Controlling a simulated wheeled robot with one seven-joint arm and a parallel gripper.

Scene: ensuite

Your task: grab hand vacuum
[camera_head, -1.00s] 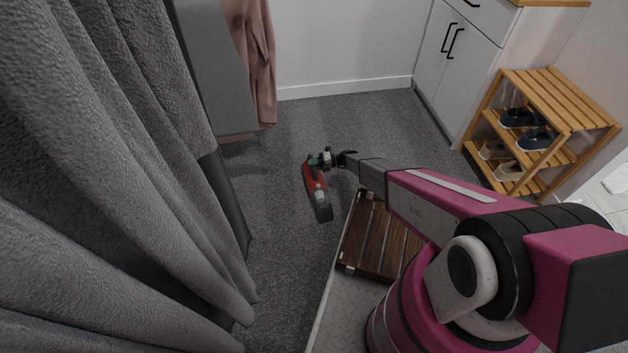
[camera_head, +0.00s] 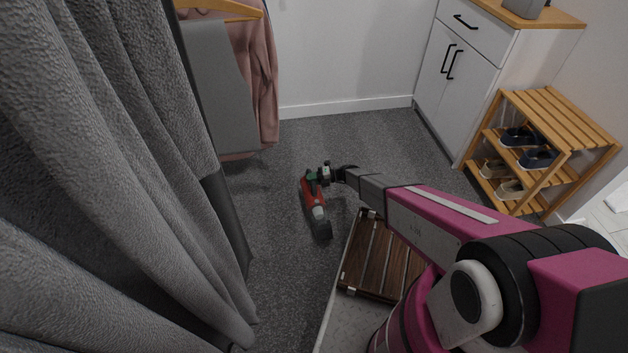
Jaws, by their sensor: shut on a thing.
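The hand vacuum (camera_head: 316,212) is red and dark grey with a clear grey section near its lower end. It shows in the head view near the middle of the picture, over the grey carpet. My gripper (camera_head: 318,177) is at its upper end and is shut on it. My pink and grey arm reaches to it from the lower right. The fingertips are small in the picture, and I cannot tell how high the vacuum is above the floor.
A dark wooden slatted mat (camera_head: 377,262) lies under my arm. A wooden shoe rack (camera_head: 560,120) with shoes and a white cabinet (camera_head: 462,62) stand at the right. Grey curtains (camera_head: 110,180) fill the left, with hanging clothes (camera_head: 262,75) behind. Carpet (camera_head: 350,140) is clear beyond the vacuum.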

